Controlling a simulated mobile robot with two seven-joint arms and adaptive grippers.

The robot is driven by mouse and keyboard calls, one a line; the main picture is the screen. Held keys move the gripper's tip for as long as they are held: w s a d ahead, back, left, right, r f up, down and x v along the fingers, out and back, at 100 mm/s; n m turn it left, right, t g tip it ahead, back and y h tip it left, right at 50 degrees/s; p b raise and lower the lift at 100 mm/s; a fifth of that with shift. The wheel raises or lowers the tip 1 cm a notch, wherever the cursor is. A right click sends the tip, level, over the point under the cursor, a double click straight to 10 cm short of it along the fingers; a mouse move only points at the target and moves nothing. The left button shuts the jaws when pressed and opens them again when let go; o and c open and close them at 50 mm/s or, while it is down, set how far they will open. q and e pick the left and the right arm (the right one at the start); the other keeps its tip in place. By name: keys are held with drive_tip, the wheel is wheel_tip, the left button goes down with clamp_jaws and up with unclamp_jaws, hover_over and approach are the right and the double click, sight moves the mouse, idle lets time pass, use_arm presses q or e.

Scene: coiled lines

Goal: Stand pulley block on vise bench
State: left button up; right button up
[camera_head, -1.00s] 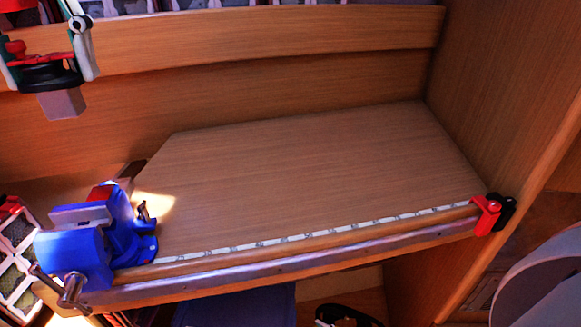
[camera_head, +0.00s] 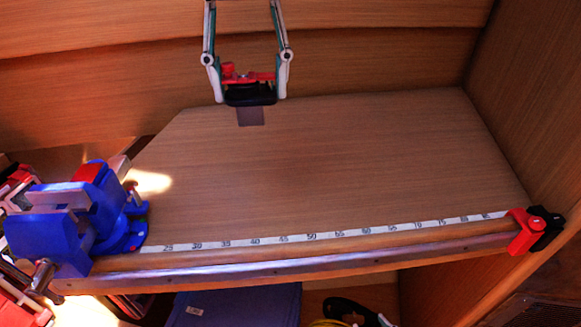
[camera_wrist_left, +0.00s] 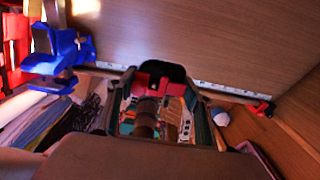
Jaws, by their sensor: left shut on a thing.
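The pulley block (camera_head: 250,95) is black with a red part on top and a grey flat piece below it. My left gripper (camera_head: 248,78) is shut on it, with a finger on each side, over the back part of the bench. I cannot tell whether the grey piece touches the bench top. In the left wrist view the block (camera_wrist_left: 160,80) shows its red and black parts between the fingers. The vise bench (camera_head: 330,170) is a wooden top with a blue vise (camera_head: 85,215) at its left end. My right gripper is not in view.
A numbered measuring strip (camera_head: 310,237) runs along the bench's front edge. A red and black clamp (camera_head: 535,229) sits at the front right corner. Wooden walls close the back and right. The middle of the bench top is bare.

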use_arm(q)
drive_tip(key=shift+f, duration=9.2)
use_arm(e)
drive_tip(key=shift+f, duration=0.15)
use_arm(q)
drive_tip(key=shift+f, duration=0.2)
drive_tip(key=o, duration=1.4)
drive_tip(key=shift+a, duration=0.1)
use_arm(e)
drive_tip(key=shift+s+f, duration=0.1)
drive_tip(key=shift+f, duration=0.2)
use_arm(q)
drive_tip(key=shift+r, duration=0.1)
